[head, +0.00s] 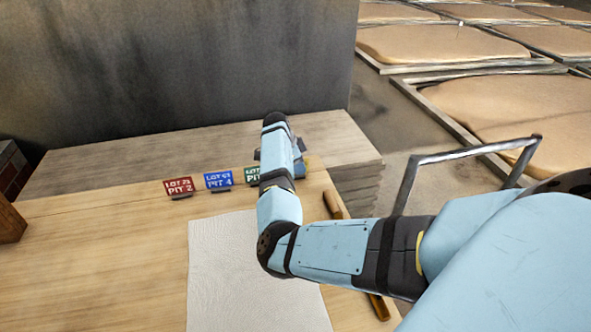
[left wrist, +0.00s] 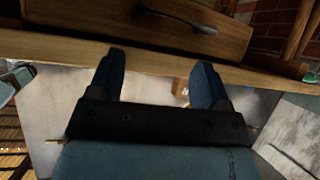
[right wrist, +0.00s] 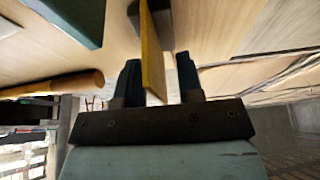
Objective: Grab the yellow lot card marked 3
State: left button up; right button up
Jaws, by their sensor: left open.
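The yellow lot card (right wrist: 151,50) shows nearly edge-on in the right wrist view, standing in a dark holder (right wrist: 156,18) on the wooden table. Its number cannot be read. My right gripper (right wrist: 159,68) is open, with one finger on each side of the card. The card lies nearer the left finger; a gap shows to the right one. In the head view my right arm (head: 280,190) hides most of the card; a bit of yellow shows beside the wrist. My left gripper (left wrist: 157,85) is open and empty, facing a wooden drawer front.
Red (head: 179,187), blue (head: 218,180) and green (head: 252,174) lot cards stand in a row left of my right wrist. A white cloth (head: 225,265) lies on the table (head: 100,240). A wooden rod (head: 333,205) lies near the right edge. A drawer handle (left wrist: 175,18) faces my left gripper.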

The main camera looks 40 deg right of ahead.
grip_shut()
